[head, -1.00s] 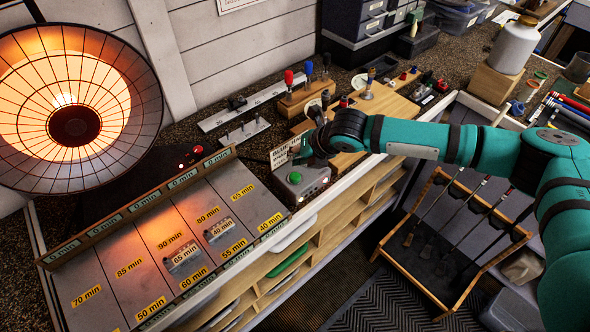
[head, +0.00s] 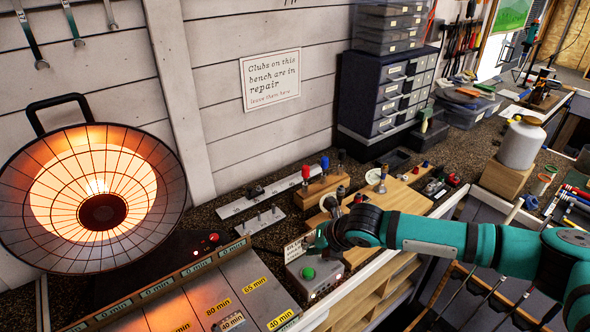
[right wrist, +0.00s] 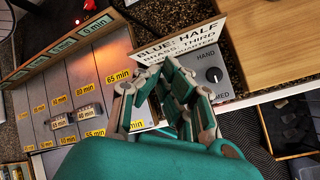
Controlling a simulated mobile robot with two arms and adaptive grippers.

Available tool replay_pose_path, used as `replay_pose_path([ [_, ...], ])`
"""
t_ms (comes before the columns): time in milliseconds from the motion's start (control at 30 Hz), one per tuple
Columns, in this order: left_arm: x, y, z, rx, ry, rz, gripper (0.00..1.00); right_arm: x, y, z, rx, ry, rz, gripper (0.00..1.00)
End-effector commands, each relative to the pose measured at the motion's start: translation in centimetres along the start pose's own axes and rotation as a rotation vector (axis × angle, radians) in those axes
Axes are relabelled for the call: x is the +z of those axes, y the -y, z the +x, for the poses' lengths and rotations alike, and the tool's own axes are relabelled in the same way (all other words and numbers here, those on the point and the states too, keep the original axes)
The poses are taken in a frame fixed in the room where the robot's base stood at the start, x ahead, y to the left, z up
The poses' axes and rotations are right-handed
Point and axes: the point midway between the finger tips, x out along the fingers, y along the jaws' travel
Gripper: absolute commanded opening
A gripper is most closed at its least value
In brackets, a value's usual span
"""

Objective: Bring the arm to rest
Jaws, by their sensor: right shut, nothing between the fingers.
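My right arm (head: 430,235) in teal reaches in from the right in the head view. Its gripper (head: 316,240) is over the small grey control box (head: 318,274) with a green button, beside a small white sign. In the right wrist view, the gripper fingers (right wrist: 165,88) are closed together and hold nothing. They are in front of the sign (right wrist: 180,42), which reads "BLUE: HALF, BRASS: THIRD", with the box's black knob (right wrist: 213,74) to their right. Whether the fingers touch the sign or box I cannot tell. My left gripper is not in view.
A glowing round heater (head: 100,195) stands at the left, behind a tray of sloped lanes (head: 190,295) with minute labels. Wooden blocks with coloured handles (head: 318,190) stand behind the gripper. A white jar (head: 521,145) stands on a wooden block at the right.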

Motion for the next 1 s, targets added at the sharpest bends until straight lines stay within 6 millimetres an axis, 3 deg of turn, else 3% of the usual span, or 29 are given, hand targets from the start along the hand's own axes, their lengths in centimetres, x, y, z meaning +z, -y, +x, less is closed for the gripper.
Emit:
replay_pose_path([
  [133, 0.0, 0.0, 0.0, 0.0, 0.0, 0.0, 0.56, -1.7, -1.0, 0.5, 0.016, -0.021, 0.034, 0.0],
  [267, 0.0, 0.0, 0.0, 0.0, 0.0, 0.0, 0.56, -6.2, -3.9, 1.2, 0.063, -0.074, 0.163, 0.0],
  [400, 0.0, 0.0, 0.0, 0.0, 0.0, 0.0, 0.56, -11.5, -7.6, 0.8, 0.121, -0.133, 0.41, 0.0],
  [600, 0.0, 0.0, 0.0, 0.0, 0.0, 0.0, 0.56, -15.8, -10.1, -1.1, 0.16, -0.172, 0.85, 0.0],
  [767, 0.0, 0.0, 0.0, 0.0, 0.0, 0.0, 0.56, -17.5, -8.8, -3.0, 0.143, -0.159, 1.266, 0.0],
  [867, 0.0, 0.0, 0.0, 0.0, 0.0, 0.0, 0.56, -18.4, -6.3, -4.2, 0.106, -0.122, 1.547, 0.0],
  [1000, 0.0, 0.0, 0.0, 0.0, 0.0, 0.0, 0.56, -20.4, -1.1, -6.0, 0.018, -0.019, 1.95, 0.0],
])
